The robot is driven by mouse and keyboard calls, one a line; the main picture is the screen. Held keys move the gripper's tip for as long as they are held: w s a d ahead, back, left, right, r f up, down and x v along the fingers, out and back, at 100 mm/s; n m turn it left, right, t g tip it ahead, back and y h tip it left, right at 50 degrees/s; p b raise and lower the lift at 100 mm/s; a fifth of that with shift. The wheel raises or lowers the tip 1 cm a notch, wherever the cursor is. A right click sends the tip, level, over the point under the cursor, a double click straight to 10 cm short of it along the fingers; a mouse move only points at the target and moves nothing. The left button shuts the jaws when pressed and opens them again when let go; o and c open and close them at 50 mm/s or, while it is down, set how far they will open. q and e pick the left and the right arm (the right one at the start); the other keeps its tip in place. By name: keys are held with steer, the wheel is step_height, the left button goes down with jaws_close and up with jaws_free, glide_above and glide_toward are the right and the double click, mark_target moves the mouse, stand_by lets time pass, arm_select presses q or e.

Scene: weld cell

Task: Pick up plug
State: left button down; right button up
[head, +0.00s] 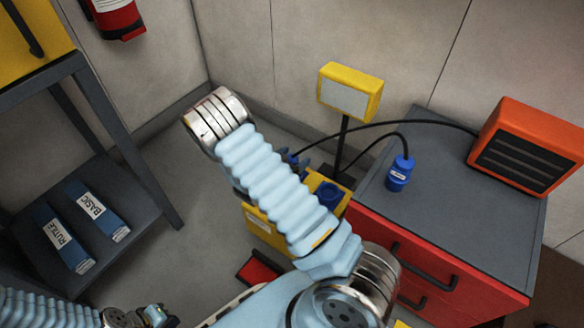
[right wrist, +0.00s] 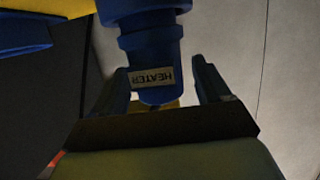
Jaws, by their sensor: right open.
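In the right wrist view a blue plug (right wrist: 152,48) with a white label reading HEATER stands between the two fingers of my right gripper (right wrist: 160,72). In the head view my right arm hides most of the gripper and this plug. A second blue plug (head: 398,174), its label too small to read, stands on the red cabinet's grey top with a black cable. My left gripper (head: 155,314) is partly visible at the bottom left; its fingers are unclear.
A yellow box (head: 262,229) with a blue socket (head: 329,193) stands behind my right arm, near a yellow lamp (head: 350,91). An orange heater (head: 527,146) sits on the red cabinet (head: 445,292); its cable runs left.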

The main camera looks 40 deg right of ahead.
steer(key=shift+w+d+f, duration=0.15)
steer(key=shift+d+f, duration=0.05)
steer(key=shift+d, duration=0.35)
steer(key=c, duration=1.2)
